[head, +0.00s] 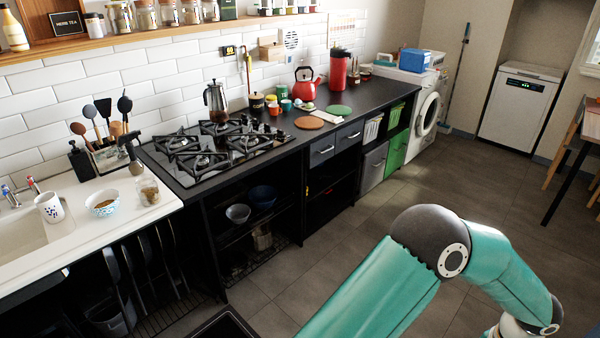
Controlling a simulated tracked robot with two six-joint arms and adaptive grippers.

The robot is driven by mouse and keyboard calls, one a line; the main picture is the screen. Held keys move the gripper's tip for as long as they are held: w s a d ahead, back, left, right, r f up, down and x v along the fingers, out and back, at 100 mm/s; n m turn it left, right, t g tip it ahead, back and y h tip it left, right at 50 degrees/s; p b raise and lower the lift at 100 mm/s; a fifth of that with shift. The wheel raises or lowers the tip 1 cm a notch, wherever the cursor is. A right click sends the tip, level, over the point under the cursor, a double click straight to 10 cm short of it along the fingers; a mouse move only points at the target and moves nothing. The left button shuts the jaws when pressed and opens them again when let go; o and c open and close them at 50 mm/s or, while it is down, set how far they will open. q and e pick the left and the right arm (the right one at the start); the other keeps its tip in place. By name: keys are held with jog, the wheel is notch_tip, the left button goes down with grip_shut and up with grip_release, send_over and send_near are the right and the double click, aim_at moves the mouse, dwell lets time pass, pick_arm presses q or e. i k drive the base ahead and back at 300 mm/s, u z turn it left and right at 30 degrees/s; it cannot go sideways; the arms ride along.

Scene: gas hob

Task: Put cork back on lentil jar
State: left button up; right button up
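A small glass jar (148,191) with brownish contents stands on the white counter at the left, near the hob. I cannot tell for certain that it holds lentils, and its top is too small to read clearly. No loose cork can be made out. A teal arm of mine crosses the lower right, over the floor and away from the jar. Neither of my grippers is in view.
A white mug (49,207) stands by the sink, left of the bowl. A dark bottle (131,154) and a utensil holder (108,154) are behind the jar. The gas hob (215,148) lies to the right. Several jars line the shelf (90,43) above.

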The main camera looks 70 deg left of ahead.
aim_at(148, 192)
jog(key=z, duration=1.9)
jog(key=i, duration=0.1)
jog(key=u, duration=3)
